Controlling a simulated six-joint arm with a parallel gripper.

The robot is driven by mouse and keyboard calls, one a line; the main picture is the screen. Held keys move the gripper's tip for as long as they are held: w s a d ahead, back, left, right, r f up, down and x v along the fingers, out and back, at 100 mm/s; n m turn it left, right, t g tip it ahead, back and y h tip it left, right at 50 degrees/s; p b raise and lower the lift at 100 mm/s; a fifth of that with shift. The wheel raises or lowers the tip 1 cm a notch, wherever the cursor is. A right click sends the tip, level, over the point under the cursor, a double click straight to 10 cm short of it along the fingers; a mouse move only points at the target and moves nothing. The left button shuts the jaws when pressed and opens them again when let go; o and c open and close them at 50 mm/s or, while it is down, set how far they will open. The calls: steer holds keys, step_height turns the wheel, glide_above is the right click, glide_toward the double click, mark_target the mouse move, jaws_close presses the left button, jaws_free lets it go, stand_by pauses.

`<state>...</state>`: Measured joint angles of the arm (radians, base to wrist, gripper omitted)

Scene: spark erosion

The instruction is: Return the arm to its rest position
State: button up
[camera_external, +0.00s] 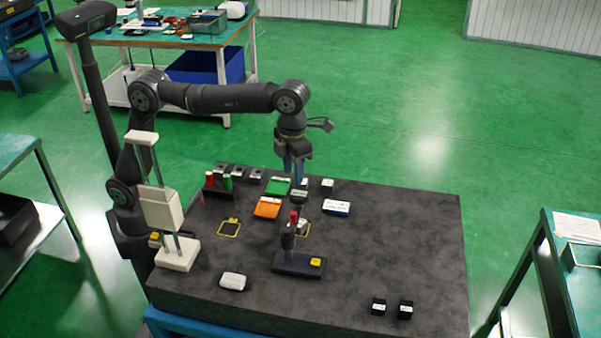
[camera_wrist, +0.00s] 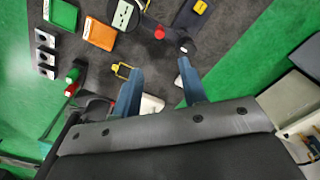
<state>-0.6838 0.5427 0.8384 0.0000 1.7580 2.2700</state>
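My arm is raised and bent over the dark stone-like table (camera_external: 400,240), with my gripper (camera_external: 294,182) pointing down above the table's back middle. In the wrist view my gripper (camera_wrist: 160,66) has its two blue-grey fingers spread apart, with nothing held between them. In the external view the fingers hang near the green tray (camera_external: 278,186) and a small dark round-topped item (camera_external: 300,192). I cannot tell their exact height above the table.
An orange tray (camera_external: 267,208), a blue-white box (camera_external: 337,208) and a stand with a red knob (camera_external: 299,262) are nearby. A tall white device (camera_external: 178,254) stands at left. The table's right side is mostly clear.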

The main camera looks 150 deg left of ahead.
mark_target(293, 213)
steer(key=shift+r, duration=0.85)
steer(key=shift+f, duration=0.15)
step_height(293, 213, down, 17)
steer(key=shift+f, duration=0.15)
stand_by(0.5)
step_height(293, 213, up, 17)
step_height(293, 213, down, 17)
steer(key=shift+r, duration=0.2)
steer(key=shift+d+f, duration=0.1)
steer(key=shift+f, duration=0.1)
steer(key=shift+s+d+n, duration=0.3)
steer(key=shift+d+n, duration=0.05)
steer(key=shift+n, duration=0.45)
steer(key=shift+s+d+n, duration=0.25)
steer(key=shift+d+n, duration=0.05)
steer(key=shift+n, duration=0.5)
